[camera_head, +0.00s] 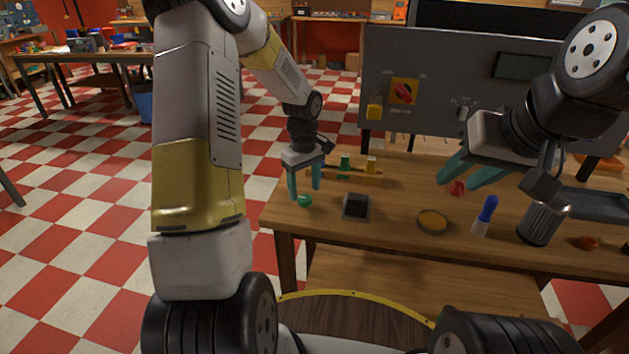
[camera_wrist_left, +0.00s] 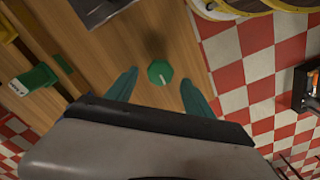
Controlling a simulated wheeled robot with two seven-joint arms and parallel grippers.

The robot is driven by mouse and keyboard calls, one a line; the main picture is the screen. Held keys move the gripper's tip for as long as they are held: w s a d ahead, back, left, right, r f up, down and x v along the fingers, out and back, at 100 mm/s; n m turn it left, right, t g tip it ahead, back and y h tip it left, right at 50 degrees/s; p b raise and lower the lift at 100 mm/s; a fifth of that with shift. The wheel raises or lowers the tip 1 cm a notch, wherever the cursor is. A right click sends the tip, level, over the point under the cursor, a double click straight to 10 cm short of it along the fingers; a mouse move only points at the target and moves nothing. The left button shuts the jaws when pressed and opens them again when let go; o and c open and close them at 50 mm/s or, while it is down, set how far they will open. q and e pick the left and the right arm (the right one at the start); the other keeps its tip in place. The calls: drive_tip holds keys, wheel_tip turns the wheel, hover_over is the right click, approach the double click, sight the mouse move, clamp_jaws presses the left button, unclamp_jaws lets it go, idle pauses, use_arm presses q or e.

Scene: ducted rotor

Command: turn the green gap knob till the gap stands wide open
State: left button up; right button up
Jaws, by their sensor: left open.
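The green gap knob (camera_wrist_left: 160,72) shows in the left wrist view as a small faceted knob with a pale pointer line, on the wooden bench top. It also shows in the head view (camera_head: 305,201) near the bench's left front corner. My left gripper (camera_head: 304,193) is open above it, and in the left wrist view its teal fingers lie on either side of the knob, with clear space between. A green block (camera_head: 345,161) and a yellow block (camera_head: 371,165) stand on a yellow strip behind; the gap's width is unclear. My right gripper (camera_head: 457,184) has its fingers apart.
A red piece (camera_head: 457,188) shows between the right fingertips; contact is unclear. A dark square pad (camera_head: 356,206), amber round dish (camera_head: 432,222), blue-handled tool (camera_head: 485,215) and ribbed cup (camera_head: 543,221) stand on the bench. A grey panel (camera_head: 440,70) with a red switch rises behind.

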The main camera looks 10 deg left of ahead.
sight(305, 202)
use_arm(q)
drive_tip(key=shift+f, duration=1.45)
clamp_jaws()
